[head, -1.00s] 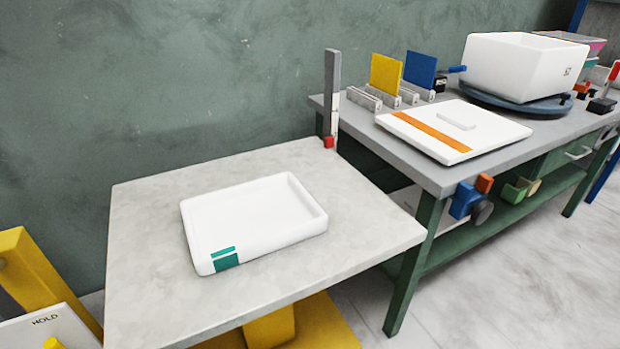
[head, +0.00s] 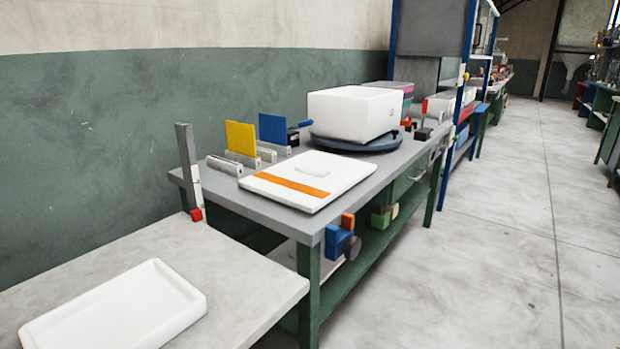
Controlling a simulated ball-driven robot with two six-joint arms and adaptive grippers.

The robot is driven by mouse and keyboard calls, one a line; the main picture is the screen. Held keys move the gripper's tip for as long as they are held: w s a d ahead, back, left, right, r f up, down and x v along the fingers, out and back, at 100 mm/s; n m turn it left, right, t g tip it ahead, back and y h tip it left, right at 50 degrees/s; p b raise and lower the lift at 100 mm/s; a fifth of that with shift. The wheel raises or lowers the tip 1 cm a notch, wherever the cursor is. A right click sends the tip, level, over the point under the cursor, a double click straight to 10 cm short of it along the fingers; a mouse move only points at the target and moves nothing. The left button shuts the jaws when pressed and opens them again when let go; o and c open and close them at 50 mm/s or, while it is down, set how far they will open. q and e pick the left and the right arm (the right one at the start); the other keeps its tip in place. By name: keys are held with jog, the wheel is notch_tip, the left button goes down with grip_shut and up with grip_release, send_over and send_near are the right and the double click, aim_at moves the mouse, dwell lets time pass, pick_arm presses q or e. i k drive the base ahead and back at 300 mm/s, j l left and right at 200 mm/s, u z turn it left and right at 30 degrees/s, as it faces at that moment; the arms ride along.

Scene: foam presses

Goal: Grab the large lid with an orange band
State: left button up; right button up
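The large white lid (head: 338,173) lies flat on the grey top of the green-legged workbench (head: 268,212). It has an orange band (head: 292,187) across its near left part and a raised white handle block (head: 312,169) on top. Its near right edge lies close to the bench's front edge. Neither of my grippers shows in the head view.
A white box (head: 352,114) stands on a dark round turntable (head: 357,145) behind the lid. Yellow (head: 241,138) and blue (head: 273,128) plates stand in grey holders at the back. A white tray (head: 118,312) lies on the lower table (head: 235,268). Open floor (head: 480,240) extends at right.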

aim_at(309, 181)
jog(key=u, duration=0.45)
jog(key=i+l+u, duration=0.15)
jog(key=l+u, duration=0.2)
jog(key=i+l+u, duration=0.1)
jog(key=l+u, duration=0.55)
jog(key=i+j, duration=0.05)
